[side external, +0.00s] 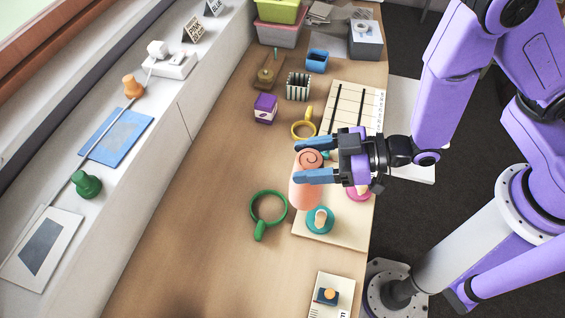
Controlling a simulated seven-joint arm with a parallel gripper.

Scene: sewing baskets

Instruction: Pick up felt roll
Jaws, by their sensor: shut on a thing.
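The felt roll (306,191) is a peach-pink cylinder with a spiral on its top end. It stands upright over the left part of a pale board near the right side of the table. My gripper (311,174) comes in from the right with blue fingers around the roll's upper part, and it is shut on it. Part of the roll is hidden by the fingers. I cannot tell whether its base touches the board or is lifted.
On the pale board (340,232) are a teal round piece (320,220) and a pink one (358,192). A green ring with a handle (268,211) lies to the left, a yellow one (303,127) behind. A purple box (265,108) and striped cup (298,86) stand farther back. The table's front left is clear.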

